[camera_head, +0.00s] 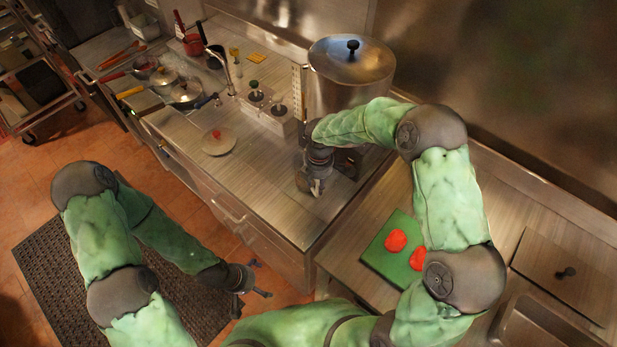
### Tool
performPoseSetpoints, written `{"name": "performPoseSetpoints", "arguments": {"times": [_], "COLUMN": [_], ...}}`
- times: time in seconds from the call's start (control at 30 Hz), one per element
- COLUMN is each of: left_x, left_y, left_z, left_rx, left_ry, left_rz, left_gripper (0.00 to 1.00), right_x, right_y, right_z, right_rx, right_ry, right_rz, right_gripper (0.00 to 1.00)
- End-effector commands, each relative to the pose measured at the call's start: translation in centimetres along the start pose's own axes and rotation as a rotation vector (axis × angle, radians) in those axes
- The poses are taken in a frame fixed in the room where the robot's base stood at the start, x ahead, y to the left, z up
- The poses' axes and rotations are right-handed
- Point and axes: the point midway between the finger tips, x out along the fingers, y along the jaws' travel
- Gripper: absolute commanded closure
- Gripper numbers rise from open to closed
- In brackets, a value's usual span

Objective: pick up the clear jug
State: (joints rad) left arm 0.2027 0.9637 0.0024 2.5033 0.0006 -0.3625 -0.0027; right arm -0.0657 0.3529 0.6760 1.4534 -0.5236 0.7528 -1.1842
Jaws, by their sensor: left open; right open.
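I cannot make out a clear jug for certain in the head view; my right arm and the large pot hide part of the counter. My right gripper (314,186) is open and points down at the counter (262,190), in front of the large steel pot. I see nothing clearly between its fingers. My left gripper (256,279) is open and empty, low over the floor beside the counter's front.
A large lidded steel pot (349,78) stands behind my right gripper. Lidded pans (186,93) stand further left. A green board (374,258) with red slices lies at the right.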

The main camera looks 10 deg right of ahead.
Motion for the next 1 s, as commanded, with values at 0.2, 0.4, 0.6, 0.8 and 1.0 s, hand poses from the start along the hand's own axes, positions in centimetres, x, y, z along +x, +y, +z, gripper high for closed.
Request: {"name": "performPoseSetpoints", "arguments": {"times": [0.2,0.4,0.6,0.8,1.0], "left_x": [0.1,0.1,0.1,0.1,0.1], "left_y": [0.0,0.0,0.0,0.0,0.0], "left_z": [0.0,0.0,0.0,0.0,0.0], "left_rx": [0.0,0.0,0.0,0.0,0.0], "left_ry": [0.0,0.0,0.0,0.0,0.0], "left_rz": [0.0,0.0,0.0,0.0,0.0], "left_gripper": [0.0,0.0,0.0,0.0,0.0], "right_x": [2.9,4.6,4.5,4.5,4.5], "right_y": [-0.1,-0.1,-0.1,-0.1,0.0], "right_z": [0.0,0.0,0.0,0.0,0.0], "right_rx": [-0.001,0.0,0.0,-0.001,0.0], "right_ry": [0.001,0.001,0.0,0.0,0.0], "right_rz": [-0.004,-0.001,-0.001,-0.001,0.0], "right_gripper": [0.58,0.58,0.64,1.0,1.0]}}
